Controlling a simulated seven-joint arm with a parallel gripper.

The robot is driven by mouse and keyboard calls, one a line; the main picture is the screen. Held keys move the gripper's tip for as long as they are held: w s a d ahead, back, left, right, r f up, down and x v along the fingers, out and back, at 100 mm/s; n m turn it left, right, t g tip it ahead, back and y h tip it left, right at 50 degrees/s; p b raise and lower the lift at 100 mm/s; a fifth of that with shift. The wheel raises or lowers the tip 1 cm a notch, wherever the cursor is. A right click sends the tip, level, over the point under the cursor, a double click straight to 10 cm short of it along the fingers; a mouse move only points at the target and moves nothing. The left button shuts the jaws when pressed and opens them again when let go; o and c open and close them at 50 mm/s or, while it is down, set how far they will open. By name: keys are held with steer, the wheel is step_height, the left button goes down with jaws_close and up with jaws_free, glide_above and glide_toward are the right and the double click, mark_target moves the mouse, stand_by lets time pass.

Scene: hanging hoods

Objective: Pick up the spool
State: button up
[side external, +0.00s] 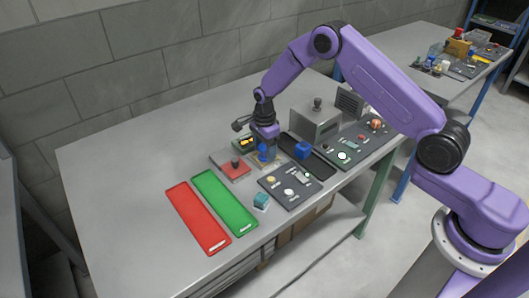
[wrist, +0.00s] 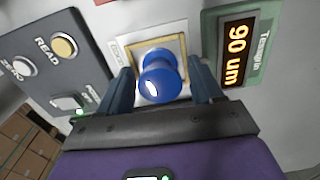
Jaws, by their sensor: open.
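The blue spool (wrist: 158,84) stands on a pale pad with a yellow frame (wrist: 183,47) in the wrist view. My gripper (wrist: 160,68) is open, with one dark finger on the left of the spool and one on the right. Gaps show between the spool and both fingers. In the side external view my gripper (side external: 265,143) points down over the yellow-framed pad, and the spool (side external: 266,154) is partly hidden under it.
A display reading "90 um" (wrist: 238,42) stands close on the right in the wrist view; a button panel (wrist: 50,55) is on the left. In the side external view, a red-knobbed box (side external: 232,166), blue block (side external: 303,150) and teal cube (side external: 261,201) are near. Red (side external: 197,220) and green (side external: 226,205) trays lie left.

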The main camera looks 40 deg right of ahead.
steer(key=shift+c, duration=0.3)
steer(key=c, duration=0.9)
steer(key=shift+r, duration=0.15)
